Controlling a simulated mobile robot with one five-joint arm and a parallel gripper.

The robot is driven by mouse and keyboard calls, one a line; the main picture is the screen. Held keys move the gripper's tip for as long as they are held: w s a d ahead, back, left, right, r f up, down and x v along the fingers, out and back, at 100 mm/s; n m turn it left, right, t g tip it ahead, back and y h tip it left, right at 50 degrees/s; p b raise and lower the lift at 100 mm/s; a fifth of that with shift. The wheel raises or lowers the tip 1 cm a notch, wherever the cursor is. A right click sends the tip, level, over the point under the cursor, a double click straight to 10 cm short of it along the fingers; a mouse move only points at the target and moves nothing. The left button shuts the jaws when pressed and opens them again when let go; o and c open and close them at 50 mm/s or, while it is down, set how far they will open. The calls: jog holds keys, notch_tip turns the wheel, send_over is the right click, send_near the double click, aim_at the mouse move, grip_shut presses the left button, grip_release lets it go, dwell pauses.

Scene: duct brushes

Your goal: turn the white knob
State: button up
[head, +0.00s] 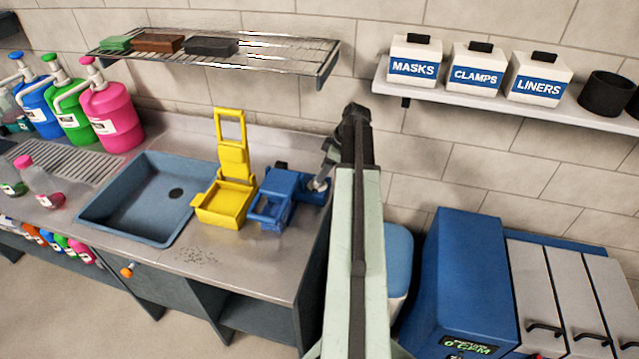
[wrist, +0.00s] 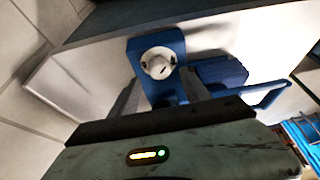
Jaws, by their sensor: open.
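The white knob (wrist: 157,64) sits on the face of a blue block (wrist: 160,45), straight ahead of my gripper (wrist: 160,88) in the wrist view. It is round, with a small dark mark. My gripper is open, its fingers apart below the knob in the picture; I cannot tell whether they touch it. In the head view the blue unit (head: 275,195) stands at the right end of the counter, and my gripper (head: 322,172) is at its right side. A small pale part of the knob (head: 318,184) shows there, partly hidden by my gripper.
A yellow wringer-like device (head: 226,200) stands just left of the blue unit, beside the blue sink (head: 140,200). A wire shelf (head: 270,50) hangs above. A blue cabinet (head: 462,275) stands right of my arm. The front counter (head: 240,270) is mostly clear.

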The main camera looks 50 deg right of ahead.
jog(key=b+x, duration=0.3)
jog(key=x, duration=0.1)
jog(key=shift+f, duration=0.4)
jog(key=shift+r, duration=0.1)
grip_shut()
jog(key=shift+a+m, duration=0.1)
jog(key=shift+m, duration=0.2)
jog(key=m+h, duration=0.1)
jog(key=m, duration=0.2)
jog(key=shift+a+m+h, duration=0.15)
jog(key=shift+m+h, duration=0.15)
jog(key=shift+m, duration=0.1)
jog(key=m+h, duration=0.1)
jog(key=m, duration=0.3)
jog(key=shift+m+h, duration=0.3)
jog(key=shift+h, duration=0.1)
